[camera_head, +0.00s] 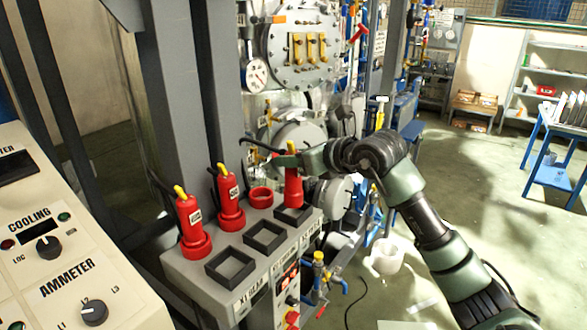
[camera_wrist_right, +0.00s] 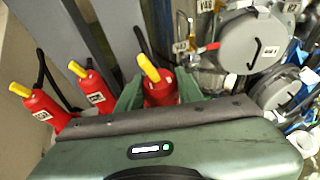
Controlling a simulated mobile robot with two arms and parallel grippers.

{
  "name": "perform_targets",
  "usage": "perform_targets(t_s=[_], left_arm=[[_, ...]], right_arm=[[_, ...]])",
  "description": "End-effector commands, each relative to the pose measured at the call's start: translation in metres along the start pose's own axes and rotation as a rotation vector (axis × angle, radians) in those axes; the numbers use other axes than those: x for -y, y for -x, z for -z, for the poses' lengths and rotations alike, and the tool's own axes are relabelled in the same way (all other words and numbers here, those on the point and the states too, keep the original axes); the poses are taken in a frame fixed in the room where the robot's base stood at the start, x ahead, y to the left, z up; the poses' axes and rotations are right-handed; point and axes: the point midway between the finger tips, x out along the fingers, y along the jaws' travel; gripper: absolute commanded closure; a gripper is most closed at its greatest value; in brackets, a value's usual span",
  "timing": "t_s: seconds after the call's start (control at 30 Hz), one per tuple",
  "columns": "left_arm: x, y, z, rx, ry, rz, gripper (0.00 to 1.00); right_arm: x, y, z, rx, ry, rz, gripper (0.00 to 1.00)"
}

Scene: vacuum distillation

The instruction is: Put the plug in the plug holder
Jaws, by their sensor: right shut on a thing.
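A red plug (camera_head: 293,188) with a yellow tip is upright in my right gripper (camera_head: 303,160). Its lower end is at the far black square holder (camera_head: 300,222) on the grey box; I cannot tell whether it is seated inside or just above. In the right wrist view the plug (camera_wrist_right: 159,90) stands between the green fingers of my right gripper (camera_wrist_right: 158,97), which are shut on it. An empty red round socket (camera_head: 261,196) is just left of the held plug. My left gripper is not in view.
Two other red plugs (camera_head: 190,222) (camera_head: 230,198) stand in red sockets on the grey box (camera_head: 190,267). Two square holders, the middle (camera_head: 264,247) and near one (camera_head: 229,282), are empty. A control panel (camera_head: 75,245) is at left; distillation equipment (camera_head: 298,75) stands behind.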

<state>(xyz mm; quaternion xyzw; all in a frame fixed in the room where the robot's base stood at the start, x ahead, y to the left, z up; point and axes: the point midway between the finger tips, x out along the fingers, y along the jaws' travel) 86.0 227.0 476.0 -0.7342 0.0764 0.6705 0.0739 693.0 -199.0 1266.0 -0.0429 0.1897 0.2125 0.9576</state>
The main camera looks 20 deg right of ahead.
Motion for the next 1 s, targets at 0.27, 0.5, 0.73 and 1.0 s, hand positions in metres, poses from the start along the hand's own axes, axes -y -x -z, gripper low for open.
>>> perform_targets(t_s=[0.27, 0.5, 0.73, 1.0], left_arm=[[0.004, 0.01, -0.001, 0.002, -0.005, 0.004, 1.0], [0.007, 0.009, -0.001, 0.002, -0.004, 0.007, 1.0], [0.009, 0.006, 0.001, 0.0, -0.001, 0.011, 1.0], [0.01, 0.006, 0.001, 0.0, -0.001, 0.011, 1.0]], right_arm=[[0.0, -0.013, 0.031, 0.0, -0.001, -0.001, 1.0], [0.0, -0.013, 0.033, 0.002, 0.0, 0.0, 1.0], [0.0, -0.015, 0.037, -0.002, -0.001, -0.001, 0.44], [0.0, -0.015, 0.037, -0.002, -0.001, -0.001, 0.42]])
